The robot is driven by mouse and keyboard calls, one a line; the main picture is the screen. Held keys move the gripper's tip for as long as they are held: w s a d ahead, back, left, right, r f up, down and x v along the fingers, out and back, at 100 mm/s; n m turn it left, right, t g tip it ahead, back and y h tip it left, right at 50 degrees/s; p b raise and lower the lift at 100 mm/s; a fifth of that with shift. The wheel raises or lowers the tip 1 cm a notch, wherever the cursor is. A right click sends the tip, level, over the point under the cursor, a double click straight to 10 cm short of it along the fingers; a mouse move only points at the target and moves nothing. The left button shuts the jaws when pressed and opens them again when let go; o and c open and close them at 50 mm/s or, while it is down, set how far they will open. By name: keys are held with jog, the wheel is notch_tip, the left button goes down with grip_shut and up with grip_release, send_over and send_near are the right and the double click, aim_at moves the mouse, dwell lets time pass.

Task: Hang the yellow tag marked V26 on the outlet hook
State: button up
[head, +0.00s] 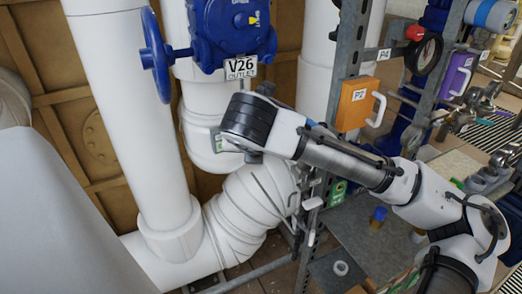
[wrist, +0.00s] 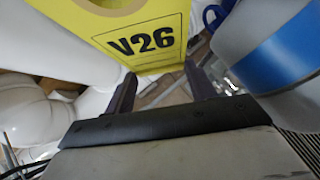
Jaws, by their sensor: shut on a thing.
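The yellow tag marked V26 (wrist: 148,36) fills the upper middle of the wrist view, its black lettering facing the camera. My gripper (wrist: 160,84) is shut on the tag, with a dark finger on each side near its lower edge. In the head view, the end of my arm is in front of the white pipes, below the white V26 OUTLET label (head: 240,67) on the blue valve (head: 232,32). My fingers and the tag are hidden there behind my own wrist. I cannot make out the outlet hook in either view.
A blue handwheel (head: 156,55) sticks out left of the valve. A thick white pipe (head: 135,110) stands at the left. A grey metal post (head: 345,70) carries an orange P2 padlock (head: 357,104), and a purple padlock (head: 458,75) hangs further right. Small items crowd the right side.

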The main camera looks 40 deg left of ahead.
jog(key=shift+w+a+f, duration=0.1)
jog(key=shift+w+a, duration=0.15)
jog(key=shift+a, duration=0.35)
jog(key=shift+w+a+f, duration=0.1)
jog(key=shift+w+a, duration=0.15)
jog(key=shift+a, duration=0.3)
jog(key=shift+w+a+f, duration=0.15)
jog(key=shift+a+f, duration=0.2)
jog(key=shift+a, duration=0.1)
jog(key=o, duration=1)
jog(key=shift+o, duration=0.2)
jog(key=b+v, duration=0.3)
jog(key=v, duration=1)
jog(key=shift+s+r, duration=0.25)
jog(key=shift+d, duration=0.15)
